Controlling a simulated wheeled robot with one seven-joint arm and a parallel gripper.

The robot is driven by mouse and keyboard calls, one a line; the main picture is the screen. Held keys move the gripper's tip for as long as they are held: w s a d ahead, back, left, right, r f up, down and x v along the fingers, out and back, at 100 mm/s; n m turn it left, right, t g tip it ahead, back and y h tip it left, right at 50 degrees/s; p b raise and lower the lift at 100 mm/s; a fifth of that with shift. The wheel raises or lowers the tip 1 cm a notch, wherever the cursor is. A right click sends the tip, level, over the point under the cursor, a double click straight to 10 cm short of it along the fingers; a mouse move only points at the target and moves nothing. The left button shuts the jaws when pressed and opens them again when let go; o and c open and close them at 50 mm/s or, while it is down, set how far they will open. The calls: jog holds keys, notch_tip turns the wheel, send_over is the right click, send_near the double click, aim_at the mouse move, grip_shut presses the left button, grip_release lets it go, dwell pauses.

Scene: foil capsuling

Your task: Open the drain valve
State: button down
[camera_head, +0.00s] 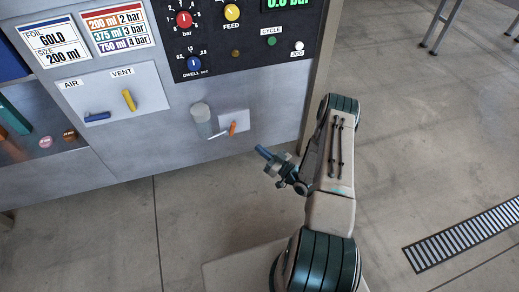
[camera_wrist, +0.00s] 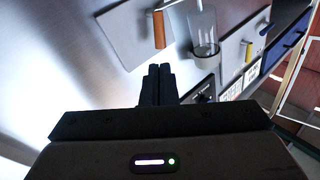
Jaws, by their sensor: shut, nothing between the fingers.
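An orange lever (camera_head: 232,128) stands roughly upright against a small pale plate (camera_head: 240,117) low on the machine's front; I take it as the drain valve, though no label on it is readable. The lever also shows in the wrist view (camera_wrist: 159,30), above the fingertips and over the plate (camera_wrist: 128,38). My gripper (camera_head: 263,152) is in front of the panel, to the right of and below the lever, apart from it. In the wrist view its two dark fingers (camera_wrist: 159,72) are together with nothing between them.
A grey cylindrical cup (camera_head: 201,118) is left of the lever; it looks clear in the wrist view (camera_wrist: 206,45). Further left are the blue AIR lever (camera_head: 97,116) and yellow VENT lever (camera_head: 129,100). A knob panel (camera_head: 235,40) is above. Open floor lies right.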

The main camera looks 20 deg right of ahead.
jog(key=b, duration=0.3)
send_near(234, 129)
jog(key=x, duration=0.5)
jog(key=shift+w+f, duration=0.1)
jog(key=shift+w, duration=0.15)
jog(key=shift+w+a, duration=0.4)
jog(key=shift+w, duration=0.15)
jog(key=shift+d, duration=0.1)
